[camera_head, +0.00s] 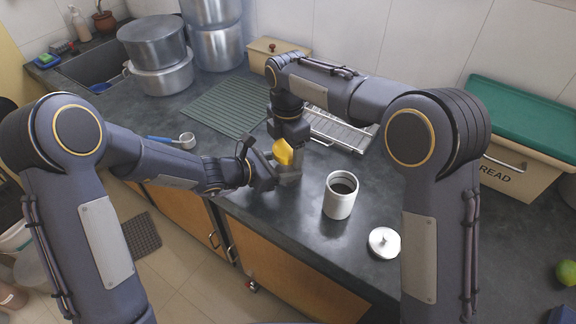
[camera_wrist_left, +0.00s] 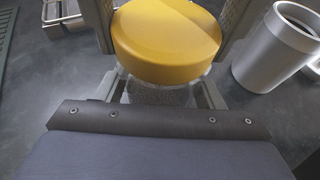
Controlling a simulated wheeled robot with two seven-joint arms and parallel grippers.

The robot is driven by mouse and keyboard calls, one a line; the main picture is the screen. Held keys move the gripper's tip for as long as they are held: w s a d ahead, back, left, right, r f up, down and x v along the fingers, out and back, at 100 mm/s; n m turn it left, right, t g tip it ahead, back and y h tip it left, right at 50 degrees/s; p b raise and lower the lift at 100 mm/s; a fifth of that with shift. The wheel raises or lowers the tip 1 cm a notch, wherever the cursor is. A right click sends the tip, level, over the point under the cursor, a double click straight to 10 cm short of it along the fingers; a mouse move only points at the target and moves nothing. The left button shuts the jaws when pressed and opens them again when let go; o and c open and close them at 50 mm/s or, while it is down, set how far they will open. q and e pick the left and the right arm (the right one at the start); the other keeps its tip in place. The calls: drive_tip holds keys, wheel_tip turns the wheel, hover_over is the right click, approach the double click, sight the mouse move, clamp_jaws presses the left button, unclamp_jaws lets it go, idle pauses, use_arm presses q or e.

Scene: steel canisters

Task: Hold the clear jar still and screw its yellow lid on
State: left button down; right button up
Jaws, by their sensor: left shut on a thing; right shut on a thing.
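The clear jar (camera_wrist_left: 160,92) stands on the dark counter with the yellow lid (camera_wrist_left: 165,38) on its top. In the head view the yellow lid (camera_head: 283,152) shows between my two grippers. My left gripper (camera_head: 272,172) comes in from the left and is shut on the jar's body. My right gripper (camera_head: 287,140) reaches down from above and is shut on the lid. The jar is mostly hidden by the lid and my grippers. I cannot tell how far the lid's thread is engaged.
A steel canister (camera_head: 340,196) stands open just right of the jar, with a round steel lid (camera_head: 384,242) in front of it. A wire rack (camera_head: 340,130) and green drain mat (camera_head: 215,106) lie behind. The counter's front edge is close.

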drive_tip(key=shift+o, duration=0.6)
drive_tip(key=m, duration=0.6)
drive_tip(key=shift+a+m, duration=0.1)
drive_tip(key=shift+m, duration=0.4)
drive_tip(key=shift+c, duration=0.4)
drive_tip(key=shift+a, duration=0.15)
drive_tip(key=shift+s+a, duration=0.1)
drive_tip(key=shift+a, duration=0.05)
drive_tip(key=o, duration=0.9)
drive_tip(key=shift+o, duration=1)
drive_tip(key=shift+d, duration=0.3)
